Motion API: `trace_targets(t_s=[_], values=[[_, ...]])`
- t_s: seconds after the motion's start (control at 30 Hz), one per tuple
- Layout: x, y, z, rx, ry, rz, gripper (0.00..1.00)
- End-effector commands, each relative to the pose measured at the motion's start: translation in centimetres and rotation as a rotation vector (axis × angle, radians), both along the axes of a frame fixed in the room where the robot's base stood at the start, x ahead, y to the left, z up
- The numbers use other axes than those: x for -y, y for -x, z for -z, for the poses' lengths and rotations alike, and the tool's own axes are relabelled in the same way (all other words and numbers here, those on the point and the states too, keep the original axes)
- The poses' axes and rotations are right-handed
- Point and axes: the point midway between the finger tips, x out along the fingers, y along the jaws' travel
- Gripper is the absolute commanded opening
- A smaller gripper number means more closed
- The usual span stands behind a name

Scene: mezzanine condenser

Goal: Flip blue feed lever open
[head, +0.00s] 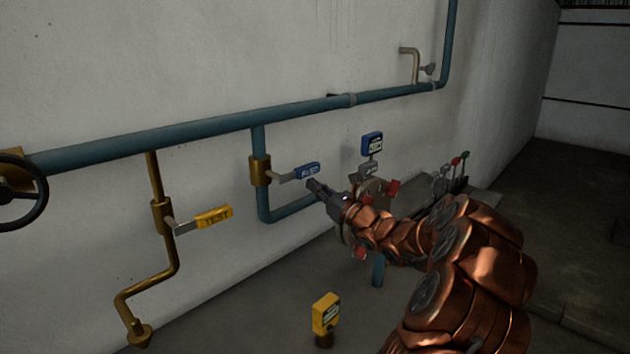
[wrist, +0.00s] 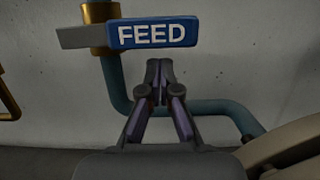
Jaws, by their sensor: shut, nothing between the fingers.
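The blue feed lever (head: 306,171) sticks out to the right from a brass valve (head: 260,170) on the blue pipe. In the wrist view the lever (wrist: 153,34) reads FEED and lies roughly level, across the vertical pipe. My gripper (head: 313,184) is shut and empty, just below and to the right of the lever's end. In the wrist view my gripper (wrist: 160,65) has its fingertips together just below the lever, in line with its lettering. Whether the fingertips touch the lever cannot be told.
A yellow TEST lever (head: 213,216) is on the brass branch pipe to the left. A dark handwheel (head: 22,190) is at the far left. A yellow box (head: 326,313) stands on the floor. A blue gauge box (head: 372,143) and red-handled fittings are behind my arm.

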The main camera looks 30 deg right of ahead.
Motion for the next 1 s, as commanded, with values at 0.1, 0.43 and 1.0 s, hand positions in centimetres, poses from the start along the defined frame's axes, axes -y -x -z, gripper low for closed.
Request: trace_targets(t_s=[0.1, 0.43, 1.0], values=[[0.02, 0.02, -0.63, 0.0, 0.0, 0.0, 0.0], [0.03, 0.04, -0.75, 0.001, 0.0, 0.0, 0.0], [-0.94, -0.45, -1.33, 0.017, 0.052, -0.017, 0.0]])
